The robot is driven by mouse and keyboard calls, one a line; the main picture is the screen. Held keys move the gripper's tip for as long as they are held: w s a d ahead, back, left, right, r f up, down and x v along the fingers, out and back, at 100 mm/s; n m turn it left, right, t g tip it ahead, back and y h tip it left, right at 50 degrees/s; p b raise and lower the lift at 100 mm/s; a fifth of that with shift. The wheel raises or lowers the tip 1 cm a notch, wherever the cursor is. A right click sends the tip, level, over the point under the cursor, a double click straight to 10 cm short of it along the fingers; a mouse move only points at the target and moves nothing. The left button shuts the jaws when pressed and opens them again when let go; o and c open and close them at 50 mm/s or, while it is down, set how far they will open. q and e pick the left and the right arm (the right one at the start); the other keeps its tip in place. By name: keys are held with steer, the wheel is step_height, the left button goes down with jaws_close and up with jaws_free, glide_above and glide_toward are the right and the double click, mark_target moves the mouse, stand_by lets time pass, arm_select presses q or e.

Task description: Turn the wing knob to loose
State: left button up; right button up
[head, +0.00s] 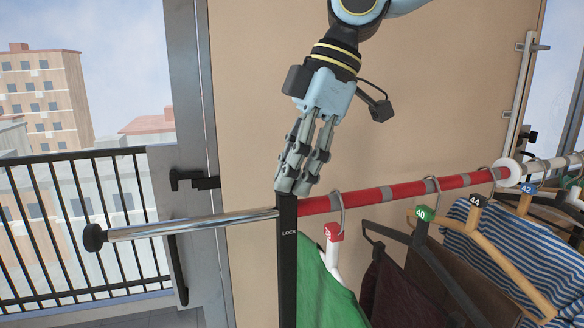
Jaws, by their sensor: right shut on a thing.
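My right gripper (290,186) reaches down from the top of the head view. Its fingers are shut at the top of a black upright post (287,262) marked LOCK, where the post meets the rail. The fingers are closed on the wing knob there and hide it, so its angle cannot be told. The rail runs across the post, with a bare chrome part (195,225) to the left and a red part (405,190) with grey bands to the right. My left gripper is out of view.
Hangers with numbered tags and clothes hang close to the post on the right, including a green garment (318,280) and a striped one (505,245). The chrome rail ends in a black cap (95,237). A tan panel (240,120) stands behind; a balcony railing (85,220) is at left.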

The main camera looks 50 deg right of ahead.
jaws_close()
